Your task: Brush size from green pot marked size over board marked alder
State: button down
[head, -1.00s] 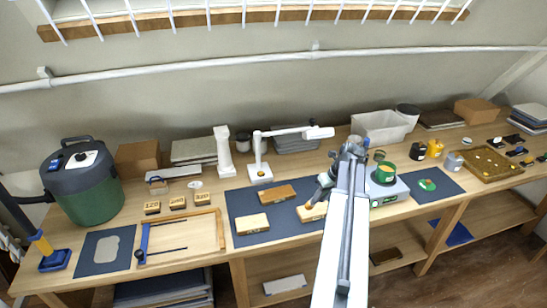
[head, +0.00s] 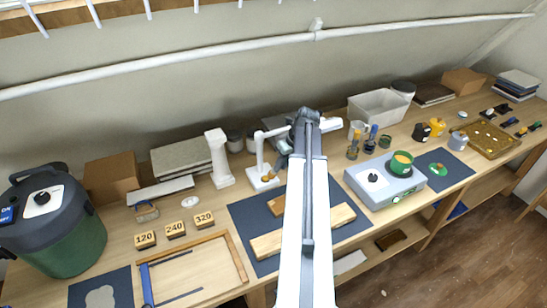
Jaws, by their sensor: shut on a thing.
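My gripper (head: 283,152) is raised beyond the blue-grey mat (head: 243,219), partly hidden by my arm. It is shut on a brush, whose amber-brown tip (head: 268,177) shows in front of the white lamp's base. Two pale boards, one left (head: 265,246) and one right (head: 343,215) of my arm, lie on the mat, with a brown board (head: 276,206) behind them. My arm covers part of them, and I cannot read any marking on them. A green pot (head: 402,163) with amber contents stands on a grey hotplate (head: 370,191) to the right.
A white desk lamp (head: 260,158) and a white column (head: 218,160) stand near my gripper. Sanding blocks (head: 175,230) and a wooden frame (head: 238,258) are left. A green lid (head: 437,169), small jars and a white bin (head: 378,105) are right.

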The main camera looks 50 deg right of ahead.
jog(key=shift+r, duration=0.2)
jog(key=s+a+r+g+p, duration=0.1)
jog(key=s+a+r+p, duration=0.3)
jog(key=s+a, duration=0.1)
jog(key=shift+s+a+m+y+p, duration=0.15)
jog(key=shift+s+m+y+p, duration=0.2)
jog(key=shift+s, duration=0.5)
dwell(0.4)
